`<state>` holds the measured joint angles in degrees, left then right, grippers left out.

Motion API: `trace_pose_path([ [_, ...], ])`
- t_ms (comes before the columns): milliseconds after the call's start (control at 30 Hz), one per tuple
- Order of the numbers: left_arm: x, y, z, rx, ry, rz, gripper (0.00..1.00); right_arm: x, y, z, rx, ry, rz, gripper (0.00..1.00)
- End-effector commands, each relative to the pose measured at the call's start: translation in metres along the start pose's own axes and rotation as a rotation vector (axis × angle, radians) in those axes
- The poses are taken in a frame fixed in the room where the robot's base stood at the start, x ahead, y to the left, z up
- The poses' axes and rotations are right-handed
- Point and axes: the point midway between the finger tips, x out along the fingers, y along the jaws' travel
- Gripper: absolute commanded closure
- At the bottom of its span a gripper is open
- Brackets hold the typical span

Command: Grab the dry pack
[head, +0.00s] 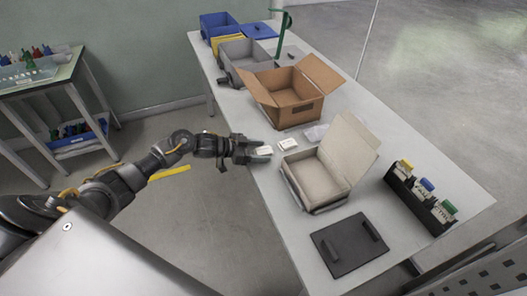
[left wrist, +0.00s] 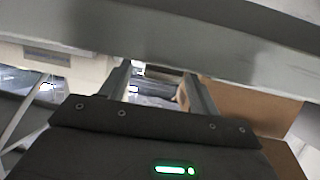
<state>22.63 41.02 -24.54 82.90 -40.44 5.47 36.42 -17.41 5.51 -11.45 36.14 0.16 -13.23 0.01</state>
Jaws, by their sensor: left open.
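Two small white packs lie by the table's left edge in the head view. One white pack (head: 264,150) is at the fingers of my left gripper (head: 262,154), and the other white pack (head: 288,143) lies just to the right, with small dark print. I cannot tell which is the dry pack. My left gripper is open, its fingers reaching over the table edge around or beside the nearer pack. The left wrist view shows the two fingers (left wrist: 160,88) apart, with no pack clearly visible between them. My right gripper is not in view.
An open brown carton (head: 288,117) stands behind the packs, and a clear bag (head: 316,132) lies near them. An open pale box (head: 318,178) stands to the right. A dark plate (head: 348,245) and a black bottle rack (head: 418,200) are nearer. Grey table (head: 440,170) is bare between them.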

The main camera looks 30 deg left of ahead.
Motion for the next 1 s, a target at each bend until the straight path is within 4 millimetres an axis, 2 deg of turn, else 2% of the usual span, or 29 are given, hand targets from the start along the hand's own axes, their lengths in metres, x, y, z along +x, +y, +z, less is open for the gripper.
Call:
trace_pose_path([
  [133,0.000,0.000,0.000,0.000,0.000,0.000,0.40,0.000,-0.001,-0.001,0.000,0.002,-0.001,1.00],
  [500,-0.001,0.000,0.000,0.000,0.000,0.000,0.85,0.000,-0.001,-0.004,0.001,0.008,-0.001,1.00],
  [800,-0.002,0.000,-0.003,0.001,0.001,0.000,0.86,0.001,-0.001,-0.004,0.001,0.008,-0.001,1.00],
  [1000,-0.009,-0.001,-0.022,0.005,0.003,0.000,0.86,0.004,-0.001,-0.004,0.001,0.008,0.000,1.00],
])
